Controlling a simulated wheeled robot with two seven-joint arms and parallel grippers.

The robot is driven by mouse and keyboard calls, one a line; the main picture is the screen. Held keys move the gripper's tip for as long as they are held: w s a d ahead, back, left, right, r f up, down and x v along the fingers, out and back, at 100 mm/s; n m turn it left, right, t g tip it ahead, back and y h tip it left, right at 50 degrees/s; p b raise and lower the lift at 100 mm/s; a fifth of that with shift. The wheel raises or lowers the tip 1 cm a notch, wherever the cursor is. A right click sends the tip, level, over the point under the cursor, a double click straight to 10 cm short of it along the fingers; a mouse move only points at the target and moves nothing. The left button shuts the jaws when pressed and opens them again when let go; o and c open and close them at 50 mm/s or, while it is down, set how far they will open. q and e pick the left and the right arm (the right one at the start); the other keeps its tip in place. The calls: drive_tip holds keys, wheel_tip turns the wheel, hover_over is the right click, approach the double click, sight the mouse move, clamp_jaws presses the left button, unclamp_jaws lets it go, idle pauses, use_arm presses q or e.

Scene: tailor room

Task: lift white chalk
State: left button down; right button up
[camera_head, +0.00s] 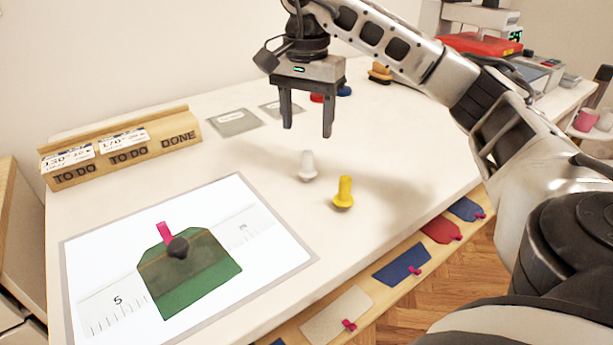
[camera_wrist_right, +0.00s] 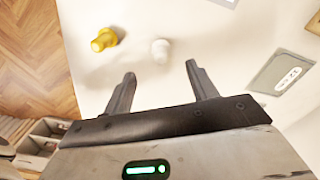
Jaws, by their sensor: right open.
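The white chalk (camera_head: 307,165) stands upright on the white table, just behind and left of the yellow chalk (camera_head: 344,193). My right gripper (camera_head: 307,133) is open and empty, above the table and a little above the white chalk in the head view. In the right wrist view the white chalk (camera_wrist_right: 160,50) lies beyond the gap between the open fingers (camera_wrist_right: 161,78), with nothing between them. The yellow chalk (camera_wrist_right: 105,40) is to its left there. My left gripper is not in view.
A lit board (camera_head: 85,240) with a green fabric piece (camera_head: 200,275) and a dark knob lies at the front left. A wooden card holder (camera_head: 120,155) stands at the back left. Red and blue items (camera_head: 344,90) sit behind the gripper. The table around the chalks is clear.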

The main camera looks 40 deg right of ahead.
sight(307, 152)
wheel_tip(307, 152, down, 4)
drive_tip(key=shift+r, duration=0.15)
drive_tip(key=f, duration=0.5)
drive_tip(key=shift+w+d+f, duration=0.1)
drive_tip(key=shift+d+f, duration=0.1)
drive_tip(key=shift+f, duration=0.1)
drive_tip(key=c, duration=1.1)
drive_tip(key=shift+o, duration=0.2)
drive_tip(key=shift+r, duration=0.1)
